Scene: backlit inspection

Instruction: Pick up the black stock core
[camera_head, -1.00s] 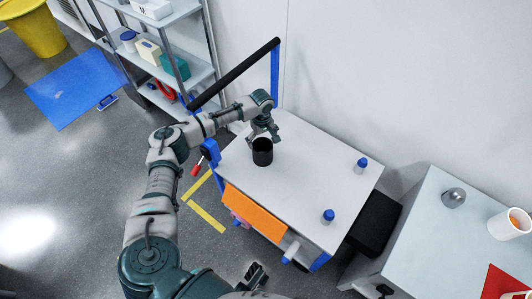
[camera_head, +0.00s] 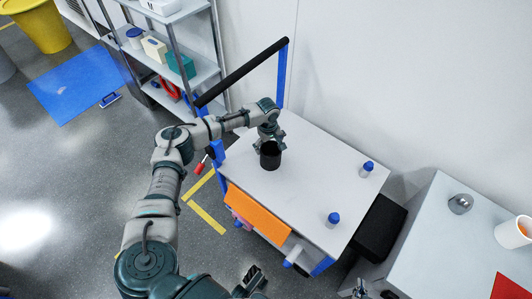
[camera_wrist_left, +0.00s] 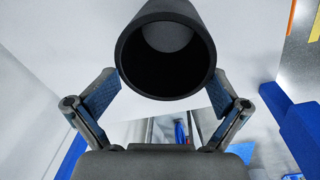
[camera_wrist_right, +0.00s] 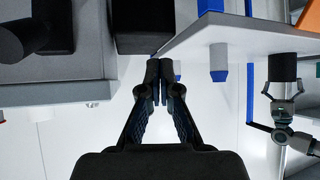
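The black stock core (camera_head: 270,158) is a hollow black cylinder standing upright on the white cart top (camera_head: 318,160). My left gripper (camera_head: 268,138) is at the core's far side, level with its upper part. In the left wrist view the core's open end (camera_wrist_left: 166,60) lies between the spread fingers (camera_wrist_left: 165,90); whether the pads touch it I cannot tell. The right wrist view is upside down and shows the core (camera_wrist_right: 282,66) beside the left fingers. My right gripper (camera_wrist_right: 160,80) has its fingertips together with nothing between them.
Two blue-capped bottles (camera_head: 367,169) (camera_head: 333,220) stand on the cart's right part. A black rail (camera_head: 245,72) runs along its left end, and an orange panel (camera_head: 257,213) hangs at the front. A grey table (camera_head: 440,235) stands right, beyond a black box (camera_head: 377,228).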

